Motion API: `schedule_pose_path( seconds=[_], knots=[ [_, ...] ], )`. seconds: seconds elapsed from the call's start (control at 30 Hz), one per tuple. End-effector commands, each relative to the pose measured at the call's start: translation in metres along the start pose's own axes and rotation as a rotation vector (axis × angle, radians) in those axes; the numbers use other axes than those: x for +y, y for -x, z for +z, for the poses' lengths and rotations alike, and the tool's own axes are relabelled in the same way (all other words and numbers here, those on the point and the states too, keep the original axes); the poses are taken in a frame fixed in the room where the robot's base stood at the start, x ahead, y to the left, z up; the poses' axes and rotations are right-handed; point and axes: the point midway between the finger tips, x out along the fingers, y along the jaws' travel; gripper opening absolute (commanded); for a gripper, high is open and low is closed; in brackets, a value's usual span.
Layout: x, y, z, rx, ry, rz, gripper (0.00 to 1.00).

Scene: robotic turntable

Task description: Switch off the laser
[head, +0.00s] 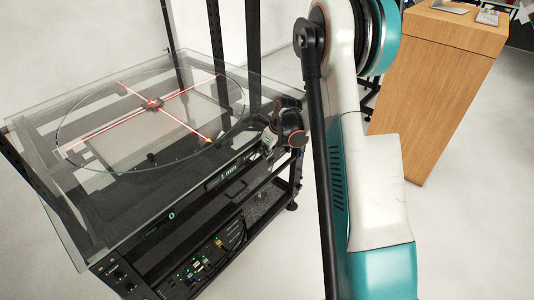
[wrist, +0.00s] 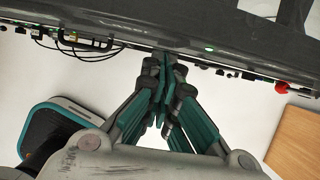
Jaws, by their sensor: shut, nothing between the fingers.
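A red laser cross shows on the round glass turntable (head: 75,115) in the head view. A small green light (wrist: 210,49) glows on the panel, right of the fingertips. A red knob or button (wrist: 282,87) sits farther right on the same edge.
The black rack (head: 190,255) under the glass holds gear with small green lights and cables. A glass sheet (head: 75,240) overhangs it with bare edges. A wooden pedestal (head: 430,90) stands at the right. Pale open floor lies around the rack.

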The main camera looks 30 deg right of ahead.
Motion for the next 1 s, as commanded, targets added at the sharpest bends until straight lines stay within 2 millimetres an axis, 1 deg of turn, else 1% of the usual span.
schedule_pose_path(
  seconds=[0.17,0.23,0.3,0.6,0.77,1.0],
  knots=[
    [0.002,-0.002,0.003,0.000,0.001,0.001,0.00],
    [0.006,-0.004,0.010,0.000,0.002,0.001,0.00],
    [0.013,-0.005,0.012,-0.001,0.002,0.001,0.00],
    [0.013,-0.005,0.015,-0.005,0.003,0.002,0.00],
    [0.011,-0.005,0.015,-0.007,0.003,0.002,0.00],
    [-0.001,-0.005,0.014,-0.008,0.002,0.002,0.00]
  ],
)
